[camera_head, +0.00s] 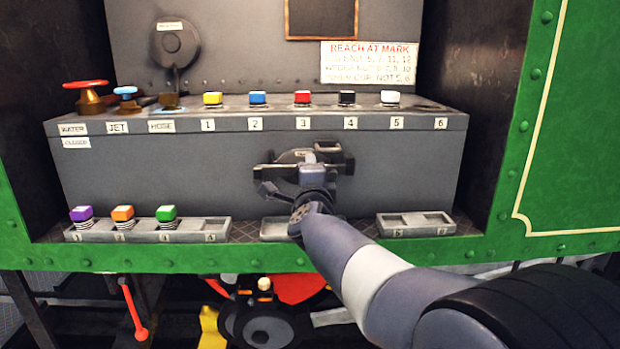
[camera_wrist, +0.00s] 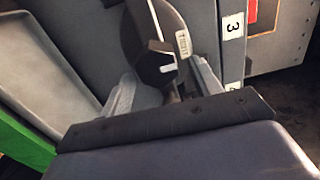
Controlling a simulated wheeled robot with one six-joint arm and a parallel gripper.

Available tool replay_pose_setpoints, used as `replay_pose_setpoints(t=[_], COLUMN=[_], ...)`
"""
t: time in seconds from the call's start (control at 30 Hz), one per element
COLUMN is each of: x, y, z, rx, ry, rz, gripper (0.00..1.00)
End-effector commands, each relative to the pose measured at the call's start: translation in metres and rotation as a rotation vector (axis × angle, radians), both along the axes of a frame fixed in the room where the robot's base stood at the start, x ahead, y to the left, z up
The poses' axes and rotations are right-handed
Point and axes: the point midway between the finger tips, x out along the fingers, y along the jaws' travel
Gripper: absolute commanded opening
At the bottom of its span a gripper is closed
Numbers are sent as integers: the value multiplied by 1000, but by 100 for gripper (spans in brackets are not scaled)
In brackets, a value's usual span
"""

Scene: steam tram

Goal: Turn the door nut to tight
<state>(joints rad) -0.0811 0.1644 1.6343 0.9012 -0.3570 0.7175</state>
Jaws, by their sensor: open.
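The round dark door (camera_wrist: 140,28) shows at the top of the wrist view, on the grey front panel. A small white label (camera_wrist: 182,44) on it seems to read "TIGHT". The dark piece (camera_wrist: 155,72) in its middle, which looks like the door nut, lies between the two fingers of my gripper (camera_wrist: 163,82). The fingers are apart, one on each side of it; I cannot tell whether they touch it. In the head view my gripper (camera_head: 305,168) is at the door (camera_head: 292,156) and hides most of it, including the nut.
Coloured caps numbered 1 to 5 stand on the ledge (camera_head: 330,122) above. Purple, orange and green caps sit in the lower left tray (camera_head: 199,236); another tray (camera_head: 415,232) is at lower right. A red valve wheel (camera_head: 86,85) is at left. Green side walls (camera_head: 560,150) frame the bay.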

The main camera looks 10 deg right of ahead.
Motion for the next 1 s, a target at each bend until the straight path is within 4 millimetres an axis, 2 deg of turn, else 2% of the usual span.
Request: replay_pose_setpoints(t=[0.17,0.27,0.7,0.83,1.0], x=[-2,-9,-83,-97,-105], y=[1,2,17,20,21], z=[0,1,2,2,0], rx=[-1,-1,1,0,0], ry=[0,0,-1,-1,0], rz=[0,1,2,2,0], gripper=[60,60,60,60,60])
